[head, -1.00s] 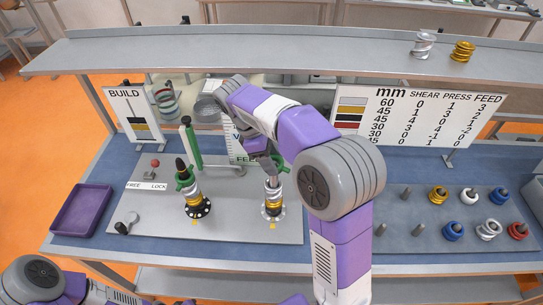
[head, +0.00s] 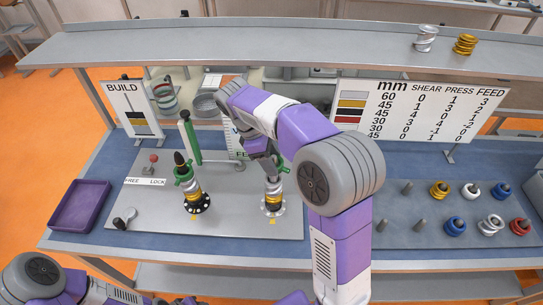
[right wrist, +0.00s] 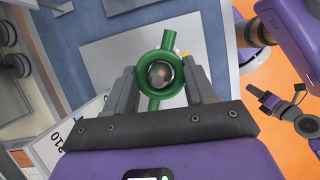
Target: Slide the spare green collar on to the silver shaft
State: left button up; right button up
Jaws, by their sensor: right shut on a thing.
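My right gripper (head: 275,165) is at the top of this shaft, shut on the spare green collar (head: 284,169). In the right wrist view the green collar (right wrist: 144,68) sits between the two fingers. The shaft's round tip (right wrist: 160,74) shows inside the collar's hole, a little off centre. I cannot tell how far the collar is over the tip. My left gripper (right wrist: 282,97) shows at the right of the wrist view, apart and seemingly open and empty.
A second shaft (head: 180,159) with a green collar (head: 184,174) and gold and black rings stands left. A green post (head: 190,140) rises behind it. A purple tray (head: 80,206) lies far left. Pegs with coloured collars (head: 455,225) stand right.

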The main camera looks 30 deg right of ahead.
jog(key=shift+f+b, duration=1.15)
jog(key=shift+f, duration=1.2)
jog(key=o, duration=1.3)
jog(key=shift+c, duration=0.2)
jog(key=p+v, duration=0.2)
jog(key=v, duration=0.5)
jog(key=shift+r, duration=0.3)
